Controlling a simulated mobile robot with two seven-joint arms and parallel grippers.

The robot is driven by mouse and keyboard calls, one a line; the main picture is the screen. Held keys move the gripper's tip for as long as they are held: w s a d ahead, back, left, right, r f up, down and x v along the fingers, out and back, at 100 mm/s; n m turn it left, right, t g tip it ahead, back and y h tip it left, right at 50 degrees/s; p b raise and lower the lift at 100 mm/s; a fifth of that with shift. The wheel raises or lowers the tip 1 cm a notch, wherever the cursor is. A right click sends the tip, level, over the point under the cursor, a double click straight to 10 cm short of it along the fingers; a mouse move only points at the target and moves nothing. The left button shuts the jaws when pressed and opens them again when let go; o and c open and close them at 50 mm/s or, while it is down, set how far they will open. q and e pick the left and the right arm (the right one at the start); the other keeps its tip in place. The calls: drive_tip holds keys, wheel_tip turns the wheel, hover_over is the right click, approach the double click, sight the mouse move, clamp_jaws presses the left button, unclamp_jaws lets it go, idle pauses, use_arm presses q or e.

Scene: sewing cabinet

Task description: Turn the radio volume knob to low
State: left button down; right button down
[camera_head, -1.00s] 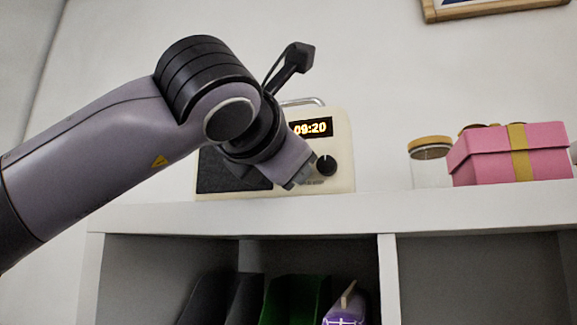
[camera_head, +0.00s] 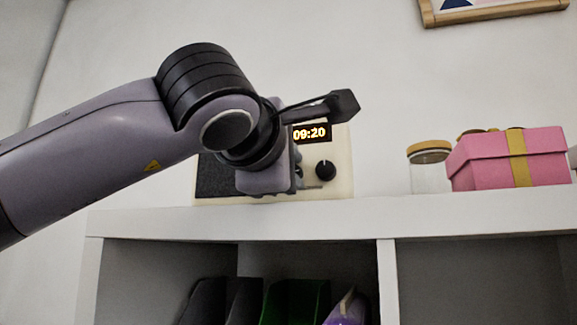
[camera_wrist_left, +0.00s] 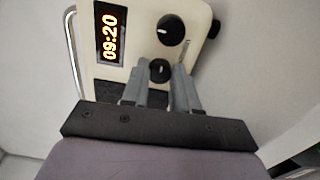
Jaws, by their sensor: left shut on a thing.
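The cream radio (camera_head: 342,150) stands on the white cabinet, its display (camera_head: 311,132) reading 09:20. One round black knob (camera_head: 326,169) is free on the right of its front; it also shows in the left wrist view (camera_wrist_left: 171,29) with a white mark. A second, smaller black knob (camera_wrist_left: 160,70) sits between the fingertips of my left gripper (camera_wrist_left: 160,66), which is shut on it. In the head view my left gripper (camera_head: 298,165) covers most of this knob. The labels are too small to read, so I cannot tell which knob is volume. My right gripper is not in view.
A glass jar with a wooden lid (camera_head: 429,165) and a pink gift box with a yellow ribbon (camera_head: 485,162) stand right of the radio. The cabinet top (camera_head: 310,217) is clear in front. Open compartments below hold a green file holder (camera_head: 295,300) and dark ones.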

use_arm(q)
drive_tip(key=shift+m, duration=0.3)
drive_tip(key=c, duration=1.1)
unclamp_jaws()
drive_tip(key=shift+c, duration=0.2)
drive_tip(key=shift+s+a+f+b, duration=0.15)
drive_tip(key=shift+s+b, duration=0.15)
drive_tip(key=shift+s, duration=0.25)
drive_tip(key=b+v, duration=0.2)
drive_tip(key=v, duration=0.3)
drive_tip(key=shift+s+a, duration=0.2)
drive_tip(key=shift+s, duration=0.35)
